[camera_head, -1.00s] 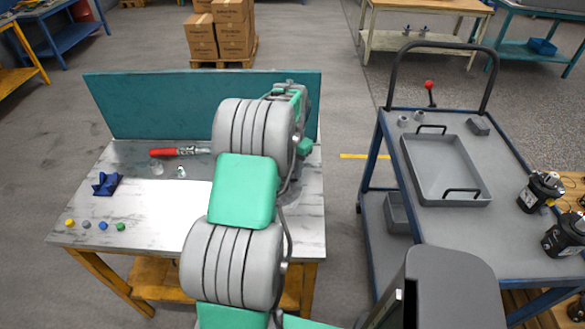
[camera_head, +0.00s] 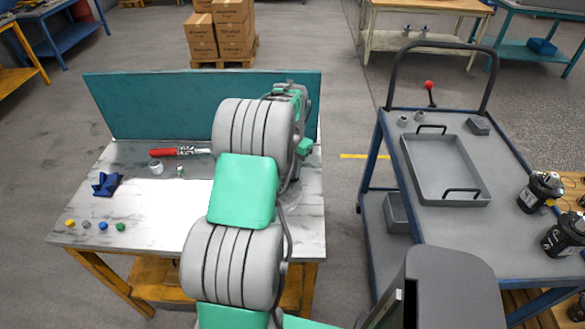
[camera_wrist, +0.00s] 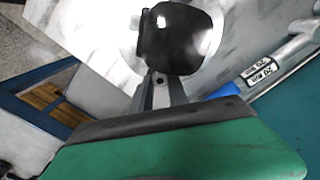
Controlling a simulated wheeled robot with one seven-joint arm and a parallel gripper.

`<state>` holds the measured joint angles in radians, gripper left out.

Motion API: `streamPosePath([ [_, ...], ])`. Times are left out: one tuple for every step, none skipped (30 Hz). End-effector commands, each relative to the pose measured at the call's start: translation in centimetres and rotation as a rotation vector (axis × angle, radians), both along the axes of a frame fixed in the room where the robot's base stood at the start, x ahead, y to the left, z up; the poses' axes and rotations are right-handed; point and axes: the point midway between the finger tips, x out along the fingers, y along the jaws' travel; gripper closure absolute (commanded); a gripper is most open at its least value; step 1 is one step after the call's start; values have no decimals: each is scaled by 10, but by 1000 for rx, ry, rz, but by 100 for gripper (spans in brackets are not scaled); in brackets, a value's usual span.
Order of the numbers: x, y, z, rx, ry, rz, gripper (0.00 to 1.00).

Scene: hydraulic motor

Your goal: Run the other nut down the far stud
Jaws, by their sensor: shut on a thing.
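My gripper (camera_wrist: 160,85) shows in the wrist view, its grey fingers shut at a dark, glossy, rounded piece (camera_wrist: 182,40). I cannot tell from its shape whether this is the nut. A pale round surface lies behind it. No stud can be made out in either view. In the head view my arm hides my gripper and the right part of the workbench (camera_head: 150,215). A small grey-white ring-like part (camera_head: 157,168) and a smaller part (camera_head: 180,171) stand on the bench, left of my arm.
To the right stands a cart with a grey tray (camera_head: 418,185) and two black motors (camera_head: 541,190).

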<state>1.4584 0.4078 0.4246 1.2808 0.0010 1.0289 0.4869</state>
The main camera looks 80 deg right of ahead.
Motion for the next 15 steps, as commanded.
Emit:
streamPosePath([
  [0, 0, 0, 0, 0, 0, 100],
  [0, 0, 0, 0, 0, -5, 100],
  [0, 0, 0, 0, 0, -28, 100],
  [0, 0, 0, 0, 0, -59, 100],
  [0, 0, 0, 0, 0, -104, 100],
  [0, 0, 0, 0, 0, -116, 100],
  [0, 0, 0, 0, 0, -127, 100],
  [0, 0, 0, 0, 0, -152, 100],
  [0, 0, 0, 0, 0, -192, 100],
  [0, 0, 0, 0, 0, -215, 100],
  [0, 0, 0, 0, 0, -228, 100],
  [0, 0, 0, 0, 0, -233, 100],
  [0, 0, 0, 0, 0, -232, 100],
  [0, 0, 0, 0, 0, -231, 100],
  [0, 0, 0, 0, 0, -231, 100],
])
